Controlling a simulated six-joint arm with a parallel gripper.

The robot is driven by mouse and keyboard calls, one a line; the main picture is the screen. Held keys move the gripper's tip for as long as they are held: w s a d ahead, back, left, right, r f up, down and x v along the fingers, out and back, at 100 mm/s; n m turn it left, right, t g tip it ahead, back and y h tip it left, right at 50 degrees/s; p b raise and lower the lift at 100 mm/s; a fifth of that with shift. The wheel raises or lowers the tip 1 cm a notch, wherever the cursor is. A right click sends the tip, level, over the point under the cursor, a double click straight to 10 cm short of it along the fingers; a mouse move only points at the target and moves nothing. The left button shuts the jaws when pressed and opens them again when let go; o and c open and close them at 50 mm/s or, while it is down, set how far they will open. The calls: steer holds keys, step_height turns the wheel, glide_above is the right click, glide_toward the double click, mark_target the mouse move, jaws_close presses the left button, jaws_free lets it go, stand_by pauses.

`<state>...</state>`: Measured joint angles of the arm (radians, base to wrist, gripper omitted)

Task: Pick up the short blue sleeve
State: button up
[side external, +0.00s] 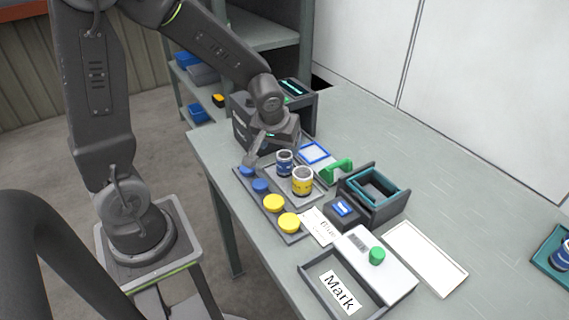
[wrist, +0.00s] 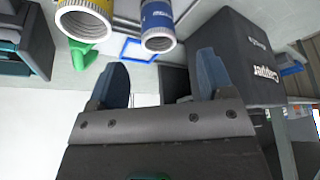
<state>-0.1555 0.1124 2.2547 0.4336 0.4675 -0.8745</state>
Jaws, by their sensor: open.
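The short blue sleeve (side external: 285,164) stands upright, with pale ends, on a grey plate. In the wrist view the blue sleeve (wrist: 158,22) lies beyond my fingertips, roughly in line with the gap between them. My gripper (side external: 262,153) is just left of the sleeve in the side view, low over the plate. In the wrist view my gripper (wrist: 161,70) has its two fingers wide apart with nothing between them. A yellow sleeve (side external: 303,184) stands close beside the blue one; it also shows in the wrist view (wrist: 78,20).
A tray holds blue caps (side external: 261,186) and yellow caps (side external: 273,203). A dark box marked Capper (wrist: 240,55) stands near my gripper. A green bracket (side external: 338,169), a blue-framed pad (side external: 314,153) and a teal-lined holder (side external: 372,188) lie beyond. Another blue sleeve (side external: 562,254) is at far right.

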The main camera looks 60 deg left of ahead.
mark_target(284, 164)
steer(key=shift+x, duration=4.15)
steer(key=shift+w, duration=0.2)
steer(key=shift+c, duration=0.4)
steer(key=shift+r, duration=0.1)
steer(key=c, duration=1.1)
